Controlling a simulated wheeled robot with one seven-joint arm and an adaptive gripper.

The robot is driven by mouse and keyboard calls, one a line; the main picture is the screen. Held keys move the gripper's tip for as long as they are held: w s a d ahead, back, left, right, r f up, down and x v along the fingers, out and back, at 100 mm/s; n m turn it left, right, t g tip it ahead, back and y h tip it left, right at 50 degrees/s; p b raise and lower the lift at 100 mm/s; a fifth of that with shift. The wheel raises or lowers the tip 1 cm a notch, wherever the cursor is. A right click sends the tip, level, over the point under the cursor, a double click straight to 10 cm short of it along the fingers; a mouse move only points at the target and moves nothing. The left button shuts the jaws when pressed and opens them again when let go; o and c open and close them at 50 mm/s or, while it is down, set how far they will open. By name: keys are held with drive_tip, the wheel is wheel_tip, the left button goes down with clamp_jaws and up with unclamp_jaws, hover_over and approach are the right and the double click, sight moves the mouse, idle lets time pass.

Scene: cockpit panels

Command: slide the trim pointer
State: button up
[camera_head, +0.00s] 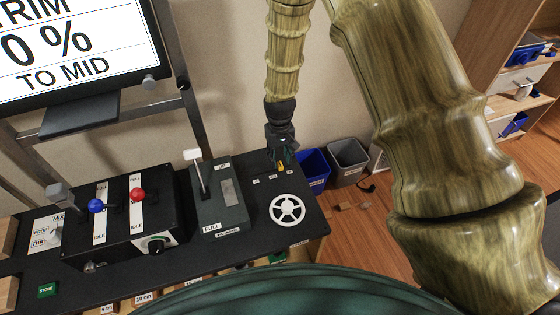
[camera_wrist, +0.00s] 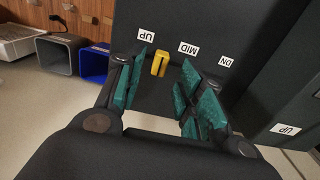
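The trim pointer (camera_wrist: 160,63) is a small yellow block on the dark panel in the wrist view. It stands between the UP label (camera_wrist: 147,37) and the MID label (camera_wrist: 188,48), with the DN label (camera_wrist: 226,62) farther right. My gripper (camera_wrist: 166,72) is open, its teal-padded fingers on either side of the pointer; the left finger is close to it, with a wider gap on the right. I cannot tell whether either finger touches it. In the head view my gripper (camera_head: 281,155) hangs over the panel's back right, and a bit of yellow shows below it.
A white handwheel (camera_head: 287,210) lies just in front of my gripper. A flaps lever box (camera_head: 219,197) and a throttle box with blue and red knobs (camera_head: 120,215) stand to the left. A screen (camera_head: 75,50) reads "TRIM", "0 %" and "TO MID". Bins (camera_head: 346,158) stand behind right.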

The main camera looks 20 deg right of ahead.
sight(280, 164)
drive_tip(key=shift+f+p, duration=0.4)
drive_tip(key=shift+f, duration=1.45)
clamp_jaws()
